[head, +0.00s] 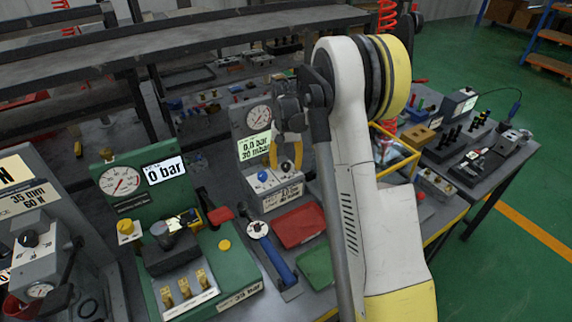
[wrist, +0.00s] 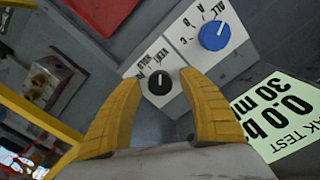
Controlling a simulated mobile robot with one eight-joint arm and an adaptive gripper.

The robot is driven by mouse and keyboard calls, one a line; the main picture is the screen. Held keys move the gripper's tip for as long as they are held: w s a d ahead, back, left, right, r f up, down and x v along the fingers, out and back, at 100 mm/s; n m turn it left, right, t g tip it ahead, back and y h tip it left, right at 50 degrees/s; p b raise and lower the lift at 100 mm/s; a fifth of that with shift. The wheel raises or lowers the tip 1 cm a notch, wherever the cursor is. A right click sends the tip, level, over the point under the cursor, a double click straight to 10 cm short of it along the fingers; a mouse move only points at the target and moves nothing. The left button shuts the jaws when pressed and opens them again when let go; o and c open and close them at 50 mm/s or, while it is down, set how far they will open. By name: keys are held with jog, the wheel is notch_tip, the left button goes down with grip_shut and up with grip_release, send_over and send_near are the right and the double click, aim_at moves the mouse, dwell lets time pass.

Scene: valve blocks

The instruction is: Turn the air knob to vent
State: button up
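The grey leak-test block stands mid-bench in the head view (head: 243,122), with a round gauge and a pale green screen (head: 254,150) reading about 0.0 bar and 30 mbar. In the wrist view its small black knob (wrist: 159,83) sits on a white plate with small lettering, partly unreadable. The knob's white mark points up in the picture. A larger blue knob (wrist: 214,36) is beside it, up and right. My gripper (wrist: 161,76) is open, with its yellow fingers on either side of the black knob and gaps visible.
A red tray (head: 298,226) and a green tray (head: 316,265) lie in front of the block. A blue-handled tool (head: 275,255) and a green gauge block (head: 120,205) stand to the left. A yellow-framed stand (head: 398,150) is right of my arm.

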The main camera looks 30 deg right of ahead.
aim_at(286, 164)
notch_tip(286, 164, up, 12)
dwell(0.7)
dwell(0.4)
